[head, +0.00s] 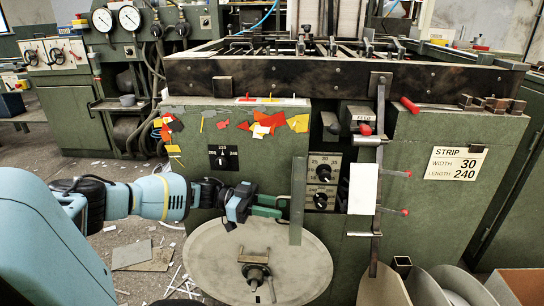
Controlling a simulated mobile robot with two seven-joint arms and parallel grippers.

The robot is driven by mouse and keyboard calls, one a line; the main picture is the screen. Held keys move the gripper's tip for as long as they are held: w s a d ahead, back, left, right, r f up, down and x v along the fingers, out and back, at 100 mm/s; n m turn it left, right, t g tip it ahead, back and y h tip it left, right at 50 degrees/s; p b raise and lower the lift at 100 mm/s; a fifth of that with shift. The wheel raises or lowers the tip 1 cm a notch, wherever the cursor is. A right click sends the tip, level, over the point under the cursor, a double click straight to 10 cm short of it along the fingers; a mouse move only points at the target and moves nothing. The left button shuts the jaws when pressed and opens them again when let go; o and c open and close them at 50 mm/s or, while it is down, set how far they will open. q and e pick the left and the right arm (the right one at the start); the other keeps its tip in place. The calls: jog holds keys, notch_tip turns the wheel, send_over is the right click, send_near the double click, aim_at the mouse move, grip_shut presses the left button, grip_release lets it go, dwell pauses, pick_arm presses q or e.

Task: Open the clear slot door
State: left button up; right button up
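A narrow, upright, grey-green see-through panel (297,200), which looks like the clear slot door, stands on the front of the green machine, left of the dials. It appears nearly edge-on, so I cannot tell how far it is swung. My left gripper (285,208) reaches in from the left with its two green fingers apart. The fingertips are at the panel's left edge; whether they touch it I cannot tell. Nothing shows held between them. My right gripper is out of view.
A large round disc (215,262) with a hub sits below the gripper. Dials (323,182), a white plate (362,188) and red-tipped levers (396,174) are to the right. Paper strips litter the floor at left.

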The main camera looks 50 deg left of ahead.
pick_arm(q)
jog(key=shift+s+f, duration=0.1)
jog(key=shift+s, duration=0.05)
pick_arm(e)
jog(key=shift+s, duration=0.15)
pick_arm(q)
jog(key=v, duration=0.7)
jog(key=shift+a+p, duration=0.15)
jog(key=shift+p, duration=0.25)
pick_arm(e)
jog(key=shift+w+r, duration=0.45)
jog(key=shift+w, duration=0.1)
pick_arm(q)
jog(key=shift+s, duration=0.1)
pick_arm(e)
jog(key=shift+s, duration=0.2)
